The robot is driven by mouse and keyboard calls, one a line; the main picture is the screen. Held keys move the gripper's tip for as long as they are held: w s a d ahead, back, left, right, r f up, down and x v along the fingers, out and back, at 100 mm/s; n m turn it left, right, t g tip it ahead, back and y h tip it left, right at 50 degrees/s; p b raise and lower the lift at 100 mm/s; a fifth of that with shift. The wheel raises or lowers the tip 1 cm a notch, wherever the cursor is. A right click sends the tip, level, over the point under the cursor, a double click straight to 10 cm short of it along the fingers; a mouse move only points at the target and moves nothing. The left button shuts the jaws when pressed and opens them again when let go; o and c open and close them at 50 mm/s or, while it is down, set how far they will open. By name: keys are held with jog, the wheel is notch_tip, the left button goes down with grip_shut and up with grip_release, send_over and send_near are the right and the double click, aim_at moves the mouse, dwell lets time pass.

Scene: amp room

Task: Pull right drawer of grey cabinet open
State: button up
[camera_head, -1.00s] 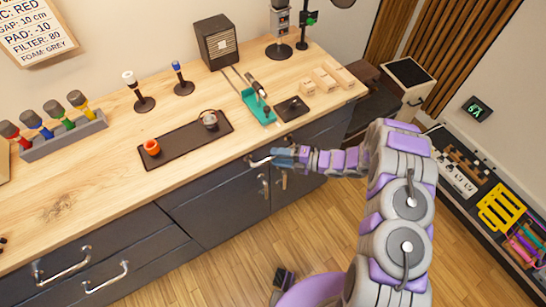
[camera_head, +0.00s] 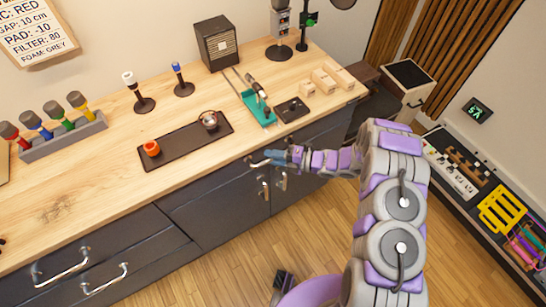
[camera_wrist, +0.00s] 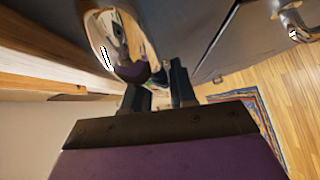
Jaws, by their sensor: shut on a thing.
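The grey cabinet (camera_head: 180,222) runs under the wooden counter. Its right drawer (camera_head: 215,182) is the dark front just below the counter edge, above two doors. The silver drawer handle (camera_head: 257,162) sticks out at its middle, and its curved metal fills the upper left of the wrist view (camera_wrist: 108,32). My gripper (camera_head: 273,158) is at the right end of this handle, shut on it. In the wrist view my dark fingers (camera_wrist: 160,88) are close to the handle; the exact contact is partly hidden. The drawer looks flush or nearly so.
Two door handles (camera_head: 264,188) hang just below my gripper. The counter holds a dark tray (camera_head: 185,147) and a teal tool (camera_head: 258,107). The wooden floor (camera_head: 235,270) before the cabinet is mostly clear.

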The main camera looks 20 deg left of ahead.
grip_shut()
jog(key=shift+f, duration=0.1)
jog(key=shift+d, duration=0.1)
